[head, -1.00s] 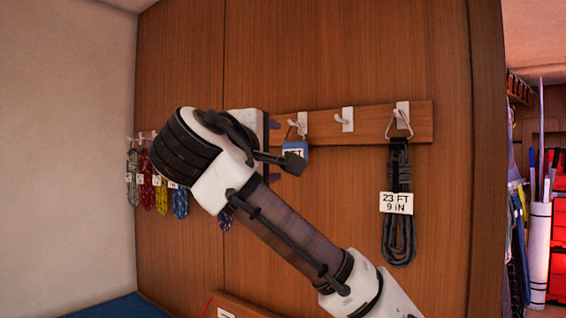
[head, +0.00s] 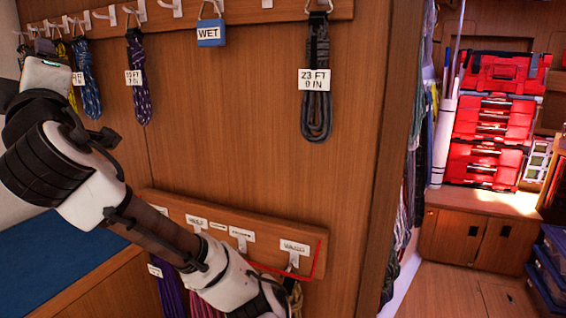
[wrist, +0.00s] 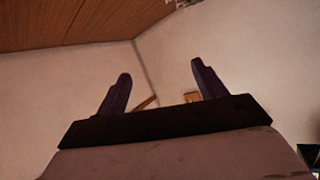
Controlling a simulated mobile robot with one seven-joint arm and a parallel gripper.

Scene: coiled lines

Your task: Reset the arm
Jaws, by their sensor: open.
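My gripper (wrist: 160,88) is open and empty in the wrist view, its two dark fingers apart against pale wall. In the head view my white and dark arm reaches from the bottom centre to the left edge, and the fingers are not clearly seen there. A grey coiled line (head: 316,85) tagged 23 FT hangs from a hook on the upper rail (head: 270,12). A blue tag marked WET (head: 210,33) hangs on another hook. A dark purple coil (head: 138,75) and a blue coil (head: 88,85) hang further left. My arm touches none of these visibly.
A lower labelled rail (head: 312,243) with hooks and coils stands partly behind my arm. A blue surface (head: 50,265) lies at lower left. Red cases (head: 490,130) stand on a wooden cabinet (head: 470,235) at right. Floor (head: 440,290) shows clear in front of it.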

